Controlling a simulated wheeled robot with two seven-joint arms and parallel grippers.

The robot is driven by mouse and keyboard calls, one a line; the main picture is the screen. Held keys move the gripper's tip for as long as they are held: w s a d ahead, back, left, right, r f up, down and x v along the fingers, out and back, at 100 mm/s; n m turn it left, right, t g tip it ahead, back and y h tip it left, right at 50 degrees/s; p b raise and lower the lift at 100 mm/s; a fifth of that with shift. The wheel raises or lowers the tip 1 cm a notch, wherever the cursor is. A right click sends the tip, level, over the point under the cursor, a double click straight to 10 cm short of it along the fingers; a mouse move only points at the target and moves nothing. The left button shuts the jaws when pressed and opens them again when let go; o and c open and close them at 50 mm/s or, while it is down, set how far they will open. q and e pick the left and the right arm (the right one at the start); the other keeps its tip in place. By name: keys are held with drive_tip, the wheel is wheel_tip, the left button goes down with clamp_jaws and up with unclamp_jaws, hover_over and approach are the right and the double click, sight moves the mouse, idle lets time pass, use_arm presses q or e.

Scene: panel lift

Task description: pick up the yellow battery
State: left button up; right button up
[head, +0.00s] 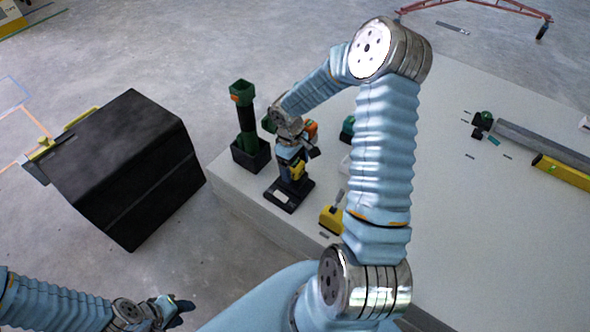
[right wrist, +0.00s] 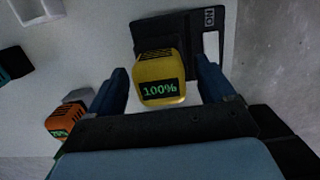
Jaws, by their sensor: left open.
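The yellow battery (right wrist: 160,75) shows a green "100%" display in the right wrist view. It appears to sit at the black charger (right wrist: 205,38); their contact is partly hidden. My right gripper (right wrist: 165,88) is open, with one finger on each side of the battery and a small gap visible on both sides. In the head view the battery (head: 297,171) is partly hidden by my right gripper (head: 296,157), above the charger (head: 287,196) near the table's left edge. My left gripper (head: 180,308) is open and empty at the lower left, away from the table.
An orange battery (right wrist: 60,120) stands beside the right gripper. A green and black tool (head: 246,125) stands in a black holder left of it. A yellow item (head: 331,218) lies nearer. A large black box (head: 125,165) stands on the floor.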

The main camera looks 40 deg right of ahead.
drive_tip(key=c, duration=1.1)
drive_tip(key=shift+r, duration=0.1)
drive_tip(key=shift+r, duration=0.25)
wheel_tip(320, 180, up, 2)
drive_tip(key=shift+r, duration=0.1)
drive_tip(key=s+a+r, duration=0.3)
drive_tip(key=a+r, duration=0.7)
drive_tip(key=a, duration=0.3)
drive_tip(key=shift+s+a+b, duration=0.25)
drive_tip(key=shift+s+b, duration=0.1)
drive_tip(key=shift+b, duration=0.1)
